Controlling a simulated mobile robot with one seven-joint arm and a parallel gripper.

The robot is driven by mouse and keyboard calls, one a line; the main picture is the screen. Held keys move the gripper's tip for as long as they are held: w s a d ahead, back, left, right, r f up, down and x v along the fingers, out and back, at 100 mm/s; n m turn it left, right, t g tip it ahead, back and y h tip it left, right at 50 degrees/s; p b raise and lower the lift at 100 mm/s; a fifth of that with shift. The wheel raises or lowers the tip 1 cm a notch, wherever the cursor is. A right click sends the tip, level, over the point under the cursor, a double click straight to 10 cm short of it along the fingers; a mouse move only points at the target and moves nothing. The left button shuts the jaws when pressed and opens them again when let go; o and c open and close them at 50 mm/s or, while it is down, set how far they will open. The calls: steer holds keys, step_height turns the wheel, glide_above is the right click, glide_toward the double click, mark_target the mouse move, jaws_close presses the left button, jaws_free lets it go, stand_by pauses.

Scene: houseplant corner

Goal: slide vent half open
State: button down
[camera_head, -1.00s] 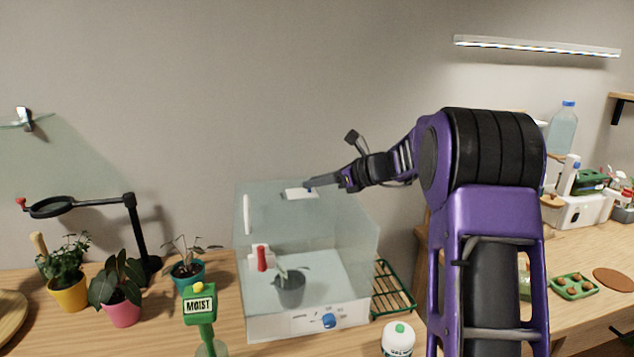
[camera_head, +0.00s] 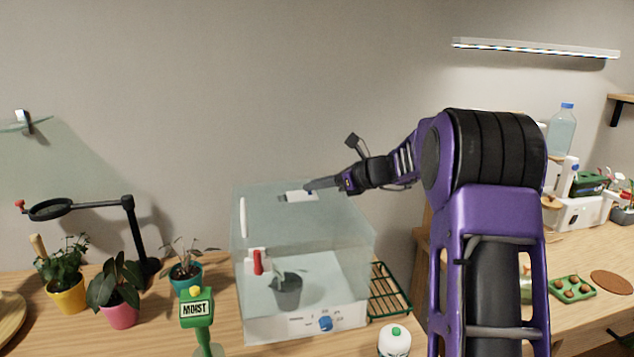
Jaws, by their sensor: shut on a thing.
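The vent (camera_head: 301,197) is a small white plate with a blue tab, set in the top of a clear-walled propagator box (camera_head: 300,235) with a white base. My gripper (camera_head: 308,187) reaches in from the right at the level of the box top. It is shut on the vent's tab, which is mostly hidden by the fingers. A small darker patch shows at the left end of the vent; it is too small to tell how wide any gap is.
A potted plant (camera_head: 287,290) stands inside the box, with a red-handled item (camera_head: 258,262) at its left wall. A green moisture meter (camera_head: 197,308) and a white bottle (camera_head: 394,342) stand in front. A green rack (camera_head: 389,290) lies to the right.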

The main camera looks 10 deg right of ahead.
steer(key=shift+d, duration=0.15)
steer(key=c, duration=0.7)
jaws_free()
steer(key=v, duration=1.7)
steer(key=shift+s+r, duration=0.1)
steer(key=shift+s, duration=0.05)
